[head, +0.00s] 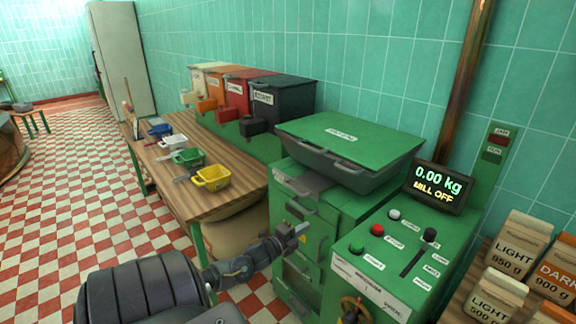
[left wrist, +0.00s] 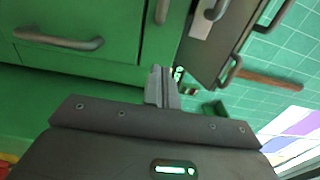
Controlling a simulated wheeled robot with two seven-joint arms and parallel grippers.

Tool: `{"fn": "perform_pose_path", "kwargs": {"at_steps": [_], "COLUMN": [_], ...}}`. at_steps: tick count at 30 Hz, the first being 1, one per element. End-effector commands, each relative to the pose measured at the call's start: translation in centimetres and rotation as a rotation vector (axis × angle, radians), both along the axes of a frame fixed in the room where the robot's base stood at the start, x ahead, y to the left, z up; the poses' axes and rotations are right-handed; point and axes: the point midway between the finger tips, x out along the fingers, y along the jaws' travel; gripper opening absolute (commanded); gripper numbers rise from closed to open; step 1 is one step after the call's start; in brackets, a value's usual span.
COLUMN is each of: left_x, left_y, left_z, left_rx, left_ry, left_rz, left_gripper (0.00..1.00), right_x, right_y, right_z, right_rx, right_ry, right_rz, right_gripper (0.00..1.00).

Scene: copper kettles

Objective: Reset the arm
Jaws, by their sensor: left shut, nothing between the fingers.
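My left arm comes in from the bottom left in the head view. Its left gripper (head: 300,229) is in front of the green drawer cabinet (head: 310,246), close to its drawer fronts. The left wrist view shows the left gripper (left wrist: 161,85) with its fingers together and nothing between them. Green drawer fronts with dark bar handles (left wrist: 58,40) fill the upper left of that view. Whether the fingers touch the cabinet cannot be told. My right gripper is not in either view.
A green control panel (head: 385,259) with buttons and a lever stands right of the cabinet, below a display (head: 439,187) reading 0.00 kg, MILL OFF. A wooden table (head: 222,203) with coloured scoops is at left. Paper bags (head: 519,240) stand at right. Checkered floor (head: 75,190) is open at left.

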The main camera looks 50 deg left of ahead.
Motion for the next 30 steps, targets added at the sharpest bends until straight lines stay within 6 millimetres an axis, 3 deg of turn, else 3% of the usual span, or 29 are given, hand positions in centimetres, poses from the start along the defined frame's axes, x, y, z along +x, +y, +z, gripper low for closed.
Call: {"fn": "perform_pose_path", "kwargs": {"at_steps": [3,9,27,29,30], "left_x": [-2.3,-4.6,-5.1,-5.1,-5.4], "left_y": [-0.1,-0.3,-0.4,-0.3,0.4], "left_z": [-0.3,-0.2,-0.1,-0.3,-1.6], "left_rx": [0.001,0.0,-0.021,-0.074,-0.126], "left_ry": [0.003,0.002,0.0,0.009,0.041], "left_rz": [0.0,0.001,0.001,0.01,0.033], "left_gripper": [0.0,0.0,0.0,0.0,0.0], "right_x": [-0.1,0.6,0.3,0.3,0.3], "right_y": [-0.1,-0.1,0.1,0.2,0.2], "right_z": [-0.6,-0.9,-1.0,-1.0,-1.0], "right_rx": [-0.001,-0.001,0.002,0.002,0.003], "right_ry": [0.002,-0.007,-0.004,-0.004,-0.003], "right_rz": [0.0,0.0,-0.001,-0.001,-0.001], "right_gripper": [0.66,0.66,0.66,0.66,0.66]}}
